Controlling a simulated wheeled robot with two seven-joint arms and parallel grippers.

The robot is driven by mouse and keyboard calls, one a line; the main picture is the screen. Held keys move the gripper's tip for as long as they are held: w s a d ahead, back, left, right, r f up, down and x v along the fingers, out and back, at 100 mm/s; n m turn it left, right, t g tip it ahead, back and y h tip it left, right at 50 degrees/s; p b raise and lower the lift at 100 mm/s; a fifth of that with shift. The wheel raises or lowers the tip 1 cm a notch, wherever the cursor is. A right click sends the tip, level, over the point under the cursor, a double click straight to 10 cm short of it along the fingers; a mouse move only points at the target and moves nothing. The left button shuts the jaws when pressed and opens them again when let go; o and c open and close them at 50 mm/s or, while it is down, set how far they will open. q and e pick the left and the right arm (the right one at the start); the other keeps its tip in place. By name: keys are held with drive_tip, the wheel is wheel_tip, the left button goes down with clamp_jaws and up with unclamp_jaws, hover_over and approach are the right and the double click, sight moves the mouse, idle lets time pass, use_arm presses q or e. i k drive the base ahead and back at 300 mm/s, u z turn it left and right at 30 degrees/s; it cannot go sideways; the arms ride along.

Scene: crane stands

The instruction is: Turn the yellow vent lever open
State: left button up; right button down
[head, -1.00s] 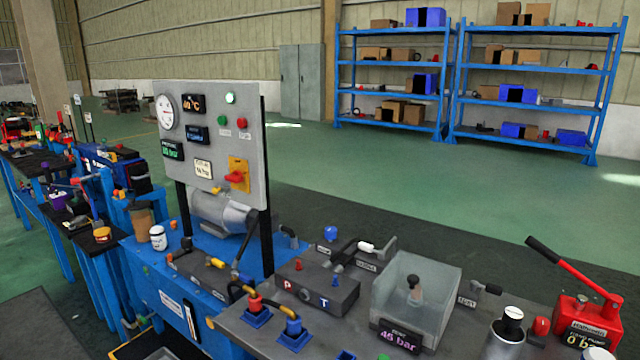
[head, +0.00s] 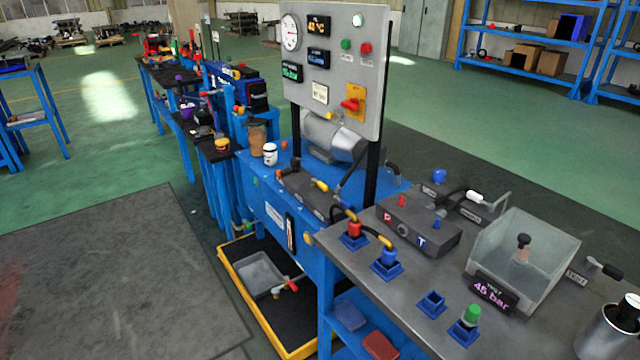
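A small yellow-handled lever (head: 319,185) sits on a dark grey block (head: 306,193) on the blue bench, below the control panel. I take it for the vent lever, but its label and exact angle are too small to read. A hose and the pump motor stand close behind it. Neither of my grippers is in view.
The grey control panel (head: 335,65) stands above the block, with a red switch (head: 352,104) on a yellow plate. A grey worktop with a valve block (head: 417,225) and a clear-walled box (head: 523,260) is at right. A yellow-edged tray (head: 245,305) lies low. Floor at left is clear.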

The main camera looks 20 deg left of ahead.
sight(320, 184)
drive_tip(key=k, duration=1.2)
drive_tip(key=u, duration=0.95)
drive_tip(key=i, duration=0.6)
drive_tip(key=u, duration=1.15)
drive_tip(key=i, duration=1.35)
drive_tip(key=z, duration=0.7)
drive_tip(key=i, duration=1.15)
drive_tip(key=z, duration=1.1)
